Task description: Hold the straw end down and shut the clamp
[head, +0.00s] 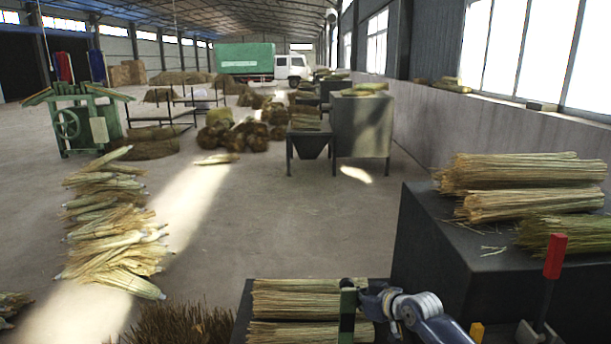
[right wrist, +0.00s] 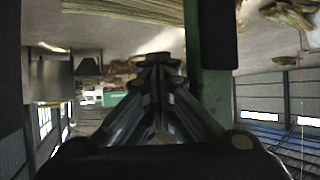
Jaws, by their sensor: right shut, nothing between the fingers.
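A red-handled lever (head: 555,256) stands upright at the lower right in the head view, on a metal base cut off by the bottom edge; it looks like the clamp. Straw bundles (head: 295,300) lie on a dark stand at bottom centre; I cannot tell a separate straw end. My right gripper (head: 370,300) comes in from the right, beside a green and black post (head: 347,312) and above the straw. In the right wrist view my right gripper (right wrist: 158,65) is shut and empty, with the green post (right wrist: 216,95) close beside it. My left gripper is not in view.
A dark block (head: 440,235) at the right carries more straw bundles (head: 530,185). A yellow piece (head: 477,332) shows at the bottom edge. Loose straw sheaves (head: 115,225) lie on the floor at left.

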